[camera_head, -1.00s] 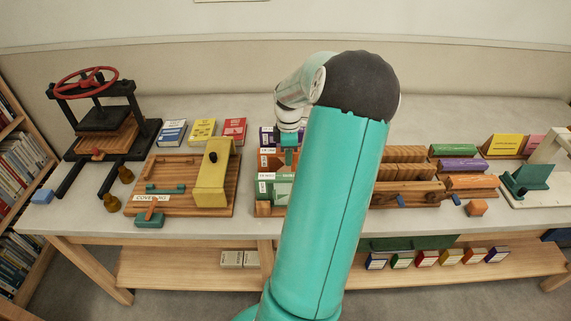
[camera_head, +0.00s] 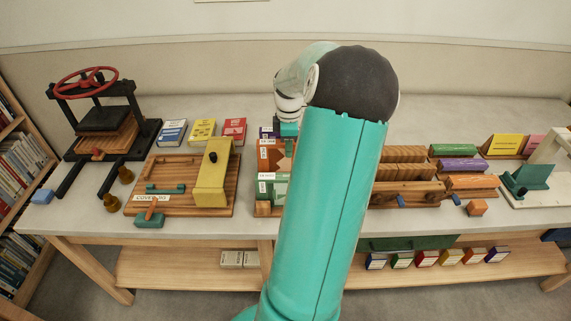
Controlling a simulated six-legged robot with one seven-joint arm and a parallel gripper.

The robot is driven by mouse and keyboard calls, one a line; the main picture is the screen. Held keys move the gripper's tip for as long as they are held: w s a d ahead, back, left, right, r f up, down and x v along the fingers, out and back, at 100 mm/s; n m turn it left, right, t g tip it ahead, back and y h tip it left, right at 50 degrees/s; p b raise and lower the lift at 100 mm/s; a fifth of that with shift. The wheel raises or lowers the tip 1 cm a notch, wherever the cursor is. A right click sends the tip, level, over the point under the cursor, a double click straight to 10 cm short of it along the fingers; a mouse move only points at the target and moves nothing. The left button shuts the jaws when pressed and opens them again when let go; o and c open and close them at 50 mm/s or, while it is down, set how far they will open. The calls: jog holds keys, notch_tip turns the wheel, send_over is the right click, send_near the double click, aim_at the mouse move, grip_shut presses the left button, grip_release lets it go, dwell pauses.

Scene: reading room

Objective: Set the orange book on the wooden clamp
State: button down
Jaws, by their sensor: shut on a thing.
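The orange book (camera_head: 271,162), with a white label on its end, stands in a wooden rack (camera_head: 263,209) left of my arm. What looks like the wooden clamp (camera_head: 408,187), long wooden bars with blue handles, lies to the right of my arm. My arm hides its left end.
A black press with a red wheel (camera_head: 87,78) and a wooden board with a yellow block (camera_head: 211,178) stand left. Brown blocks (camera_head: 405,154) sit behind the clamp. Green, purple and orange rolls (camera_head: 456,165) lie right. The table front (camera_head: 330,222) is partly clear.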

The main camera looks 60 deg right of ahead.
jog(key=shift+r, duration=2.6)
jog(key=shift+d, duration=0.1)
